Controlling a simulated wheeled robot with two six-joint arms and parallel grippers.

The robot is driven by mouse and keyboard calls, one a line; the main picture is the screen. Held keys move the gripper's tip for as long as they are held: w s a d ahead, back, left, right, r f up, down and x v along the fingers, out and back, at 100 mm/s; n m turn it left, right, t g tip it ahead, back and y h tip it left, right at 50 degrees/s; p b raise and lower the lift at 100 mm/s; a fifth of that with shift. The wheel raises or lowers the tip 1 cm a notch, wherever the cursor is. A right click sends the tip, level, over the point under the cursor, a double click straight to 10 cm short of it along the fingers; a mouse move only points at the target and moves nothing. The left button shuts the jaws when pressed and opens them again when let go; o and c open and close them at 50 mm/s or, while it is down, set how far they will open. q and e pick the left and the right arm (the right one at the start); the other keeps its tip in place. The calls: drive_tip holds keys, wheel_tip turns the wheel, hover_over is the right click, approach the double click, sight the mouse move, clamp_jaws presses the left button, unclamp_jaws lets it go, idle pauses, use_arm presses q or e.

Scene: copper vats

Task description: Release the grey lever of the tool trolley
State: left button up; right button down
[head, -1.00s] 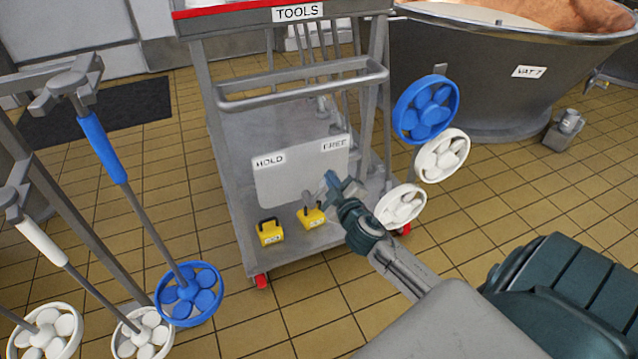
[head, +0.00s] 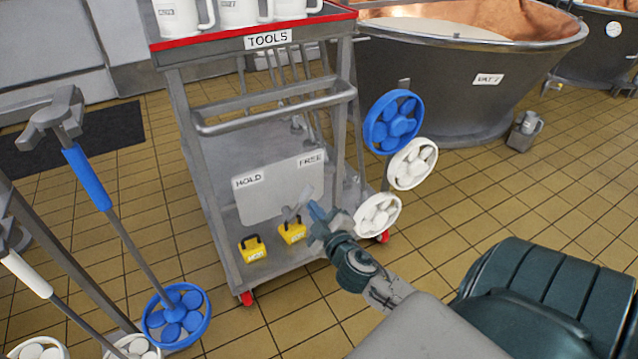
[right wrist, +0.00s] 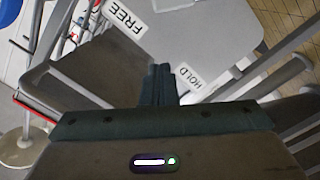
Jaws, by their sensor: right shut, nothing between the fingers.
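The tool trolley (head: 268,132) stands in the middle of the head view, with a grey plate (head: 280,192) low on its front. The plate reads HOLD at its left and FREE at its right. A small grey piece that looks like the lever (head: 294,211) shows at the plate's lower edge, just left of my right gripper (head: 318,213). The gripper is shut and empty, close to this piece; I cannot tell whether they touch. In the right wrist view the shut fingers (right wrist: 161,84) lie before the plate (right wrist: 205,40); the lever is not clear there. My left gripper is not in view.
Two yellow weights (head: 252,249) sit on the trolley's lower deck. A blue wheel (head: 392,122) and white wheels (head: 412,163) stand close right of the trolley. Tall wheeled handles (head: 90,180) stand at the left. A vat (head: 450,85) is behind; tiled floor is open at right.

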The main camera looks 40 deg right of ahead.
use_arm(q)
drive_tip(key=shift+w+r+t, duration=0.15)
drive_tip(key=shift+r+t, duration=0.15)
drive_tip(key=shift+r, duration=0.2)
use_arm(e)
drive_tip(key=shift+v, duration=1.1)
